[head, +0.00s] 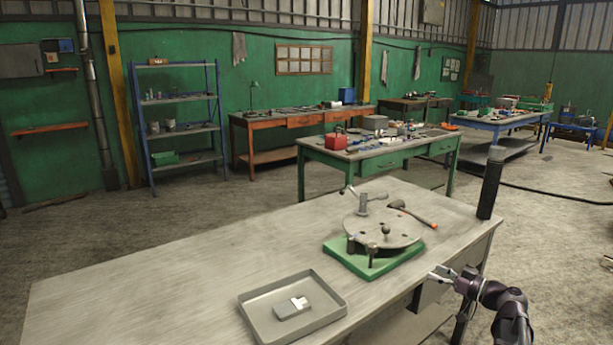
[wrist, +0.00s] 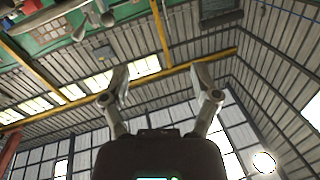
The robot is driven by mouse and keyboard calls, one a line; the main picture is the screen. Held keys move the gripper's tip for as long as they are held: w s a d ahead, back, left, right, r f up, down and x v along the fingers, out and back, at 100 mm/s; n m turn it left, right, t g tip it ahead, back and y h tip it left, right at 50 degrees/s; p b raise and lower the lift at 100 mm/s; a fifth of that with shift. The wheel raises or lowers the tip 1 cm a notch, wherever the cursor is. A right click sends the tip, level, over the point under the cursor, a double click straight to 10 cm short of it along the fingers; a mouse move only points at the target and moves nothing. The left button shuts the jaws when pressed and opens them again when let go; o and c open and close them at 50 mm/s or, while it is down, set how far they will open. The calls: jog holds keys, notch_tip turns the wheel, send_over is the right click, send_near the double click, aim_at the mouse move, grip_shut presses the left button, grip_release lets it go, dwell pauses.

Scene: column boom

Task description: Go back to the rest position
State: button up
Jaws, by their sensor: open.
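My gripper (head: 441,276) is at the lower right in the head view, beside the right edge of the grey workbench (head: 150,260). In the wrist view its two fingers stand apart, with nothing between them (wrist: 162,88). My arm comes up from the lower right corner. A round grey plate on a green base (head: 365,262) sits on the bench, left of my gripper and apart from it. A grey tray (head: 262,327) with a small grey-white block (head: 292,307) in it lies at the front.
A hammer with an orange-ended handle (head: 412,214) lies by the plate. A dark upright cylinder (head: 490,183) stands at the bench's right corner. The bench's left part is clear. Other tables, including a green one (head: 330,160), and a blue shelf (head: 180,130) stand behind.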

jog(key=s+a+f+m+g+h+p, duration=0.1)
jog(key=s+a+f+g+h+p, duration=0.2)
jog(key=a, duration=0.4)
jog(key=s+a+f+m+g+h+p, duration=0.1)
jog(key=s+a+f+g+p, duration=0.2)
jog(key=a, duration=0.4)
jog(key=s+a+f+m+g+h+p, duration=0.2)
jog(key=s+a+m+g+h+p, duration=0.2)
jog(key=s+h, duration=0.5)
jog(key=shift+m+g, duration=0.6)
jog(key=shift+g, duration=0.4)
jog(key=shift+s, duration=0.1)
jog(key=shift+c, duration=0.3)
